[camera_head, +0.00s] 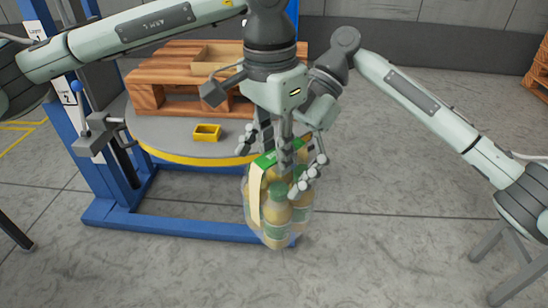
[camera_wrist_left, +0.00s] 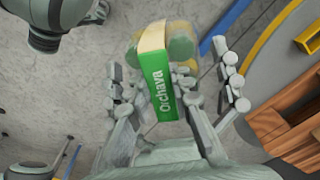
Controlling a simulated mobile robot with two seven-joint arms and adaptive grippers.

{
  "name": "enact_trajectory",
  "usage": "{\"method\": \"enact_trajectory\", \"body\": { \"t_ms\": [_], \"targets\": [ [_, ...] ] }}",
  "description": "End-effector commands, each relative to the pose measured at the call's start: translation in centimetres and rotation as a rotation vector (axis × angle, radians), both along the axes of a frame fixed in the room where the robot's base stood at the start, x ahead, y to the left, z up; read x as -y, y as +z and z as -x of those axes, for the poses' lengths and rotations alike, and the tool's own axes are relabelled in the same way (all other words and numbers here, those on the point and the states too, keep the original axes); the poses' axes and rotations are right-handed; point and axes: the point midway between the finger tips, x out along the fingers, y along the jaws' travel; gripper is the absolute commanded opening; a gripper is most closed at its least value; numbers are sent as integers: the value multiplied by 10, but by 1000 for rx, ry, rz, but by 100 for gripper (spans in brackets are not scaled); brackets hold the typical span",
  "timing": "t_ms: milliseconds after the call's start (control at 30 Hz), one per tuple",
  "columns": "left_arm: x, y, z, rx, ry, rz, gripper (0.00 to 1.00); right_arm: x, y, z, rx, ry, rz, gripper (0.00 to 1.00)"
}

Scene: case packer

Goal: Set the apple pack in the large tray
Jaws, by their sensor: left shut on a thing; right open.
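The apple pack (camera_head: 277,213) is a clear-wrapped bundle of pale yellow bottles with a green and cream carton top. Its green "Orchava" panel (camera_wrist_left: 158,85) shows in the left wrist view. My left gripper (camera_head: 277,150) is shut on the pack from above; the pack hangs over the floor in front of the round table. My right gripper (camera_head: 312,172) is open, close at the pack's right side; its fingers overlap the left ones in the picture, so contact is unclear. A shallow wooden tray (camera_head: 226,49), apparently the large tray, sits on the pallet, partly hidden by my left arm.
A wooden pallet (camera_head: 160,92) stands on a grey round table (camera_head: 172,141) with a yellow rim. A small yellow tray (camera_head: 207,132) lies at its front. A blue frame (camera_head: 175,226) stands below. The floor at right is mostly clear, with another pallet (camera_head: 540,70) at far right.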

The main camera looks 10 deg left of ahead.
Motion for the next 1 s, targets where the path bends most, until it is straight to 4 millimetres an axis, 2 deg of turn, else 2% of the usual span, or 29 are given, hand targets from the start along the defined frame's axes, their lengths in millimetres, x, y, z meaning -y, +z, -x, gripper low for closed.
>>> {"method": "enact_trajectory", "body": {
  "t_ms": [200, 800, 833, 1000],
  "targets": [
    [0, 2, -1, 5, 0, 3, 0, 0, 0, 0, 0, -1, 1, 99],
    [3, 3, 0, 4, -3, 9, 0, -1, 0, -1, 1, -4, -2, 24],
    [3, 4, 0, 5, -3, 10, 21, -2, 3, -1, 3, -3, -8, 23],
    [4, 4, 0, 5, -4, 12, 42, -2, 3, -1, 3, -3, -7, 23]
  ]
}}
